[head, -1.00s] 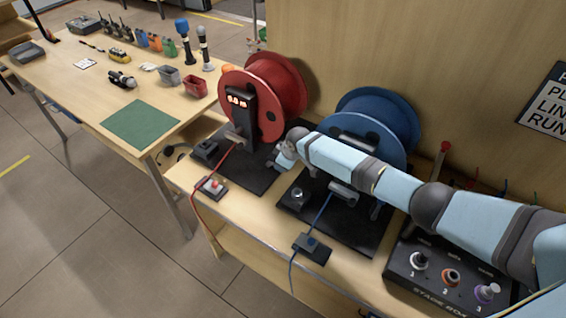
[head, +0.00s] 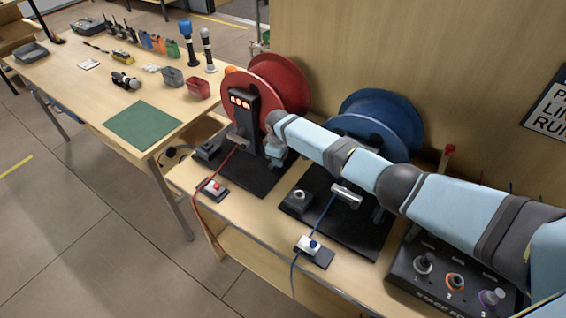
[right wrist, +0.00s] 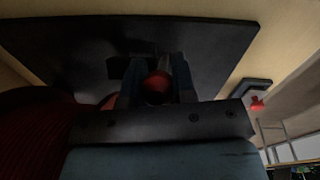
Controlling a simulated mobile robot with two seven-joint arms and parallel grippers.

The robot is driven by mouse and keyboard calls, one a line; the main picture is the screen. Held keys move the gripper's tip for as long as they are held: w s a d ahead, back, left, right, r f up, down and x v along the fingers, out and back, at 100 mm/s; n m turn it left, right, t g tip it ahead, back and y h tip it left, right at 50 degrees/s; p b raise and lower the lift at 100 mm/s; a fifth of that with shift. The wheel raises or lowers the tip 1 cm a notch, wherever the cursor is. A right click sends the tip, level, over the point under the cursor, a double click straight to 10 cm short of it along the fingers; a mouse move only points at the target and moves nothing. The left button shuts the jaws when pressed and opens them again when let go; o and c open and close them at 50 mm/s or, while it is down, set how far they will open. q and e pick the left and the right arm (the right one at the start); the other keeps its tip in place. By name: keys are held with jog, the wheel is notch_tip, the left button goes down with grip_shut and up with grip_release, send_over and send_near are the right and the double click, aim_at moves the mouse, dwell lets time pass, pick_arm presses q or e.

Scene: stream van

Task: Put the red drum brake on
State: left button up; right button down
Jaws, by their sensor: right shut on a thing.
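The red cable drum (head: 277,82) stands on a black base plate (head: 262,184) with a black post (head: 243,118) in front carrying a lit red display. My right gripper (head: 275,150) is low at the drum's right side, with its fingertips mostly hidden in the head view. In the right wrist view, the red round brake knob (right wrist: 158,84) sits between the two fingers of my right gripper (right wrist: 157,88), which is shut on it. The brake's lever is mostly hidden. My left gripper is not in view.
A blue drum (head: 375,125) on its own black plate stands close on the right, under my arm. A small box with a red button (head: 215,188) and one with a blue button (head: 313,247) lie along the front edge. A stage box (head: 445,280) is further right.

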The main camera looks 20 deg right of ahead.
jog(key=shift+w+a+r+g+h+b, duration=0.1)
jog(key=shift+w+a+g+h+b, duration=0.65)
jog(key=shift+b, duration=0.8)
jog(key=shift+d+r+g+b, duration=0.15)
jog(key=shift+r+g+b, duration=0.1)
jog(key=shift+g+b, duration=0.15)
jog(key=c, duration=1)
grip_release()
jog(key=shift+r, duration=0.15)
jog(key=v, duration=1.3)
jog(key=shift+a+r, duration=0.3)
jog(key=shift+a, duration=0.05)
